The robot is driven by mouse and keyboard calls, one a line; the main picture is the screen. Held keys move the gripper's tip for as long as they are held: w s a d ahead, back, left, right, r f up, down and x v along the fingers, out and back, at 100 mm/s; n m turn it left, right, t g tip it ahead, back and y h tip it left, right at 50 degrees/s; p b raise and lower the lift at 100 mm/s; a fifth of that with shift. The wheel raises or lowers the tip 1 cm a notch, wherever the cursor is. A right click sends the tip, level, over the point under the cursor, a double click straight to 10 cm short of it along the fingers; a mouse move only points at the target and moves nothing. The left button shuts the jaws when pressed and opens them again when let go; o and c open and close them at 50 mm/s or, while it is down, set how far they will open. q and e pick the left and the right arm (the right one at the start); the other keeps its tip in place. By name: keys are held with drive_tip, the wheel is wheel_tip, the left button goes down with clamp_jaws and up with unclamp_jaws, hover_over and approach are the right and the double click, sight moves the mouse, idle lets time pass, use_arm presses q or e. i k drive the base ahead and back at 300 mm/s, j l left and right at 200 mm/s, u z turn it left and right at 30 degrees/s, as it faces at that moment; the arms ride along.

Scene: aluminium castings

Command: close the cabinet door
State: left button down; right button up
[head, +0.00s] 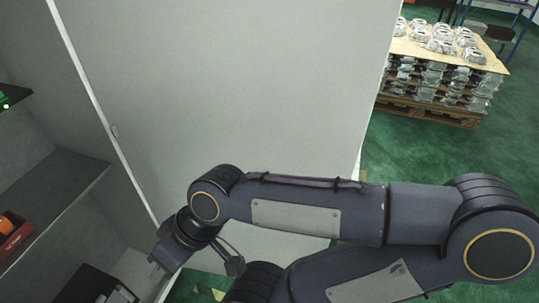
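The cabinet stands open on the left, with its grey interior and a shelf (62,190) in view. A large light grey panel (250,90), which looks like the cabinet door, fills the middle. Its pale left edge runs slanting down beside the interior, with a small oval fitting on it. My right arm crosses low in front of the panel from the right. My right gripper (163,260) is at the lower left, by the low end of that edge. Its fingers are small and partly hidden, and I cannot tell whether they touch the panel. My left gripper is out of view.
A red box with an orange item (12,232) sits on the shelf, and a dark box (92,285) is below. A pallet stack of castings (440,75) stands at the back right beside blue racking. Green floor (420,155) between is clear.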

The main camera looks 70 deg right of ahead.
sight(188, 89)
drive_tip(key=k+l, duration=0.2)
drive_tip(key=k, duration=0.25)
drive_tip(key=k+l+u, duration=0.15)
drive_tip(key=k, duration=0.25)
drive_tip(key=k+l, duration=0.15)
drive_tip(key=k, duration=0.3)
drive_tip(key=k+l, duration=0.15)
drive_tip(key=l, duration=0.2)
drive_tip(key=k+l+u, duration=0.15)
drive_tip(key=l, duration=0.15)
drive_tip(key=k+l, duration=0.1)
drive_tip(key=l, duration=0.25)
drive_tip(key=k+l+u, duration=0.1)
drive_tip(key=l, duration=0.2)
drive_tip(key=i+l, duration=0.1)
drive_tip(key=l, duration=0.4)
drive_tip(key=i+l+u, duration=0.1)
drive_tip(key=l, duration=0.45)
drive_tip(key=i+l, duration=0.15)
drive_tip(key=l, duration=0.35)
